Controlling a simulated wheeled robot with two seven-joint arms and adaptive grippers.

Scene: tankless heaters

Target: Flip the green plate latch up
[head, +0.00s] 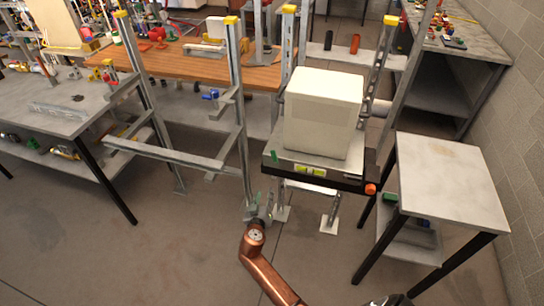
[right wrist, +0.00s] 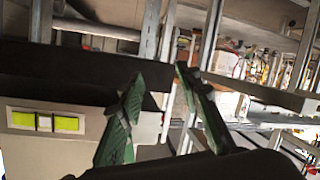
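A small upright green piece (head: 274,155) stands at the left end of the dark platform (head: 318,175). A pale plate with yellow-green patches (head: 311,171) is on the platform's front edge; it also shows in the right wrist view (right wrist: 42,121). I cannot tell for sure which of these is the green plate latch, or its exact pose. My right gripper (head: 263,203), on the copper arm, is below and left of the platform. In the right wrist view its green fingers (right wrist: 160,76) are apart with nothing clearly between them. My left gripper is not in view.
A large white box (head: 322,113) sits on the platform. Metal uprights (head: 240,110) stand left of it. A grey side table (head: 450,180) is at the right, and a workbench (head: 70,100) at the left. An orange knob (head: 370,189) is at the platform's right end. Open floor lies in front.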

